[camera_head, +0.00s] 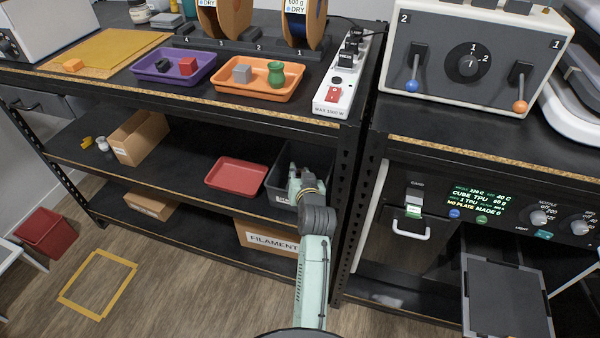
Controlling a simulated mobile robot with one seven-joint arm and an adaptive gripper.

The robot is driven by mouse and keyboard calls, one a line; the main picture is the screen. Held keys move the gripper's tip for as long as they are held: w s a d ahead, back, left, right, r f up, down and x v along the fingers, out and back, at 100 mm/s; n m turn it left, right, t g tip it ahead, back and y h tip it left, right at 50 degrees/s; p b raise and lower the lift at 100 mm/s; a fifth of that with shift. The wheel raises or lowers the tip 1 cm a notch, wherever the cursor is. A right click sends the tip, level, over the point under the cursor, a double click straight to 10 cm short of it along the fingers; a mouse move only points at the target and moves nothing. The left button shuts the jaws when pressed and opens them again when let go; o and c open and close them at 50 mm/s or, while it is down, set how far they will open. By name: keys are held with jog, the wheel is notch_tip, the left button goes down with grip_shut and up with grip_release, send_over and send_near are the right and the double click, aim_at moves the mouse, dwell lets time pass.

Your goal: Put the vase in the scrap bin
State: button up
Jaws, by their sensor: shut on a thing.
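A small green vase (275,74) stands upright in the orange tray (236,91) on the top shelf. A grey cube (241,73) sits beside it on the left. My arm reaches up from the bottom, and its end with my gripper (293,172) is at the dark bin (276,187) on the middle shelf, well below the vase. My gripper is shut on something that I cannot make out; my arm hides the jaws. The dark bin has a small label too small to read. A red bin (47,232) stands on the floor at the far left. I cannot tell which is the scrap bin.
A purple tray (150,75) with a red cube and a dark piece is left of the orange tray. A power strip (338,95) and spools (300,25) crowd the top shelf. A red tray (237,176) is left of the dark bin. Black shelf edges surround my arm.

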jog(key=o, duration=0.8)
jog(key=shift+r, duration=0.2)
jog(key=b+v, duration=0.1)
jog(key=v, duration=1.1)
jog(key=shift+r, duration=0.45)
